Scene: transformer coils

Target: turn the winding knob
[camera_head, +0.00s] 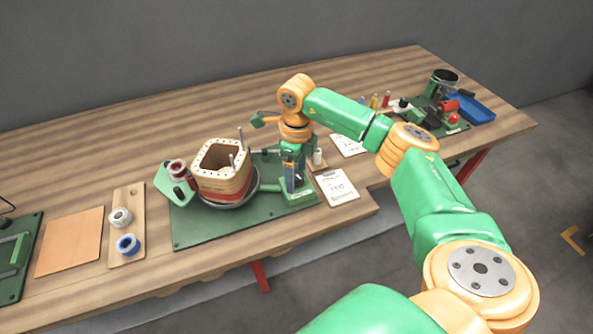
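The winding station has a green base plate (215,233). On it, a square wooden coil former (222,187) with a hollow centre and a red band low down sits over a round dark plate (252,191). A green holder (172,187) with a red spool stands to its left. My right gripper (291,178) points down at the right end of the base plate, to the right of the former. Its fingertips are too small and crowded to show whether they are open or shut. I cannot make out the winding knob; it may be hidden by the gripper. My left gripper is out of view.
A label card (337,187) lies right of the station. A wooden strip (125,245) with two spools and a copper-coloured sheet (70,241) lie to the left. A blue tray (478,108) and a second green station stand far right. The back of the table is clear.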

